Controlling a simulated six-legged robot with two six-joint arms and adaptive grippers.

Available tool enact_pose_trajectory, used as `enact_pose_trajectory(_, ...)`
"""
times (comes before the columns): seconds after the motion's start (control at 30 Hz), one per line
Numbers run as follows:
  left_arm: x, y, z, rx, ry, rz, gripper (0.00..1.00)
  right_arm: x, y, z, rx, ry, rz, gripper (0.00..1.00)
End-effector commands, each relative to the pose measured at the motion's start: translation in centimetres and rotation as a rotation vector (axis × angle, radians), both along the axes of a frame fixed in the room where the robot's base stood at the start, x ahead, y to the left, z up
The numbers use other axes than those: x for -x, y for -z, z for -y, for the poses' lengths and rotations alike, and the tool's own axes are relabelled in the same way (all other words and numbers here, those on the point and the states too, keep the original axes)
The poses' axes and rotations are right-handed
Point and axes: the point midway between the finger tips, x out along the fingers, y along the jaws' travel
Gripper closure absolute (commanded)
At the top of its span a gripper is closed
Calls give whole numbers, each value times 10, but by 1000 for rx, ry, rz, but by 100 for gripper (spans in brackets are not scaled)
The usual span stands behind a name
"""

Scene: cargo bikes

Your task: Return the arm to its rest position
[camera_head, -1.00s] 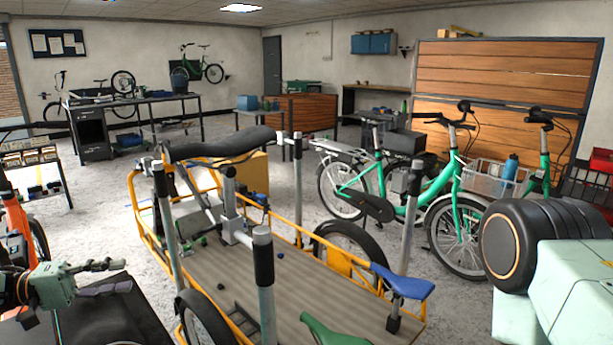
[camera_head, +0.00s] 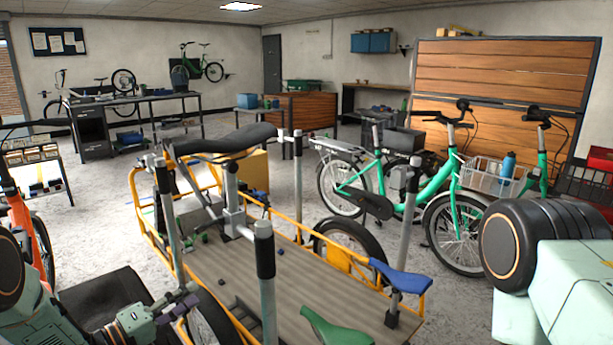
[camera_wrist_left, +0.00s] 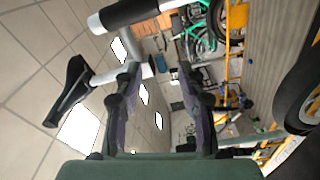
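My left gripper (camera_head: 184,301) is low at the left in the head view, beside the yellow-framed cargo bike (camera_head: 325,320) and in front of its near black wheel (camera_head: 212,320). In the left wrist view its two dark fingers (camera_wrist_left: 158,80) stand apart with nothing held between them. My left arm (camera_head: 45,315) comes in from the lower left corner. My right arm shows only as a black joint and pale green links at the right edge. The right gripper is out of view.
Metal posts (camera_head: 266,285) with black tops rise from the cargo bike's wooden deck. A blue saddle (camera_head: 402,279) and a green saddle (camera_head: 332,329) are close in front. An orange bike (camera_head: 15,215) stands at the left. Green bikes (camera_head: 440,195) stand behind at the right.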

Motion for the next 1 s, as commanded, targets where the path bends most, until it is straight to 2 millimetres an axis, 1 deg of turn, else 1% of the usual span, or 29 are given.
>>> enact_pose_trajectory(0.03, 8, 19, 14, -50, -44, -34, 60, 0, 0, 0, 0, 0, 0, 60)
enact_pose_trajectory(0.07, 13, 30, 19, -89, -74, -53, 60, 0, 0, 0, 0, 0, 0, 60)
enact_pose_trajectory(0.1, 22, 46, 26, -147, -107, -83, 60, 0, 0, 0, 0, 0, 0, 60)
enact_pose_trajectory(0.17, 39, 70, 36, -242, -145, -134, 60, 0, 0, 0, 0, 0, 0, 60)
enact_pose_trajectory(0.2, 53, 86, 41, -311, -162, -176, 60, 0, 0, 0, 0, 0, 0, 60)
enact_pose_trajectory(0.27, 79, 110, 49, -420, -173, -243, 60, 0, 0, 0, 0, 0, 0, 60)
enact_pose_trajectory(0.3, 99, 125, 52, -496, -170, -290, 60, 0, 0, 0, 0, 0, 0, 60)
enact_pose_trajectory(0.37, 133, 145, 57, -614, -150, -364, 60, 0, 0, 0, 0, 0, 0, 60)
enact_pose_trajectory(0.4, 157, 157, 59, -689, -129, -413, 60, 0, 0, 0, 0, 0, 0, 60)
enact_pose_trajectory(0.47, 194, 170, 61, -798, -84, -484, 60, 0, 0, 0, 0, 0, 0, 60)
enact_pose_trajectory(0.5, 219, 177, 60, -867, -48, -531, 60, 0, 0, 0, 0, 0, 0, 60)
enact_pose_trajectory(0.57, 257, 185, 59, -965, 13, -599, 60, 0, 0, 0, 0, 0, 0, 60)
enact_pose_trajectory(0.6, 284, 187, 58, -1027, 62, -642, 60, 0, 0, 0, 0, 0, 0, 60)
enact_pose_trajectory(0.67, 321, 188, 54, -1110, 135, -703, 60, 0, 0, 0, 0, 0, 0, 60)
enact_pose_trajectory(0.7, 343, 187, 51, -1158, 183, -740, 60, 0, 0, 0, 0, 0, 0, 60)
enact_pose_trajectory(0.8, 390, 181, 45, -1250, 292, -815, 60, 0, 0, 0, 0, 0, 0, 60)
enact_pose_trajectory(0.9, 421, 174, 40, -1306, 371, -862, 60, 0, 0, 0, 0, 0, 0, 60)
enact_pose_trajectory(1.0, 435, 170, 37, -1330, 409, -884, 60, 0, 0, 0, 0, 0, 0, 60)
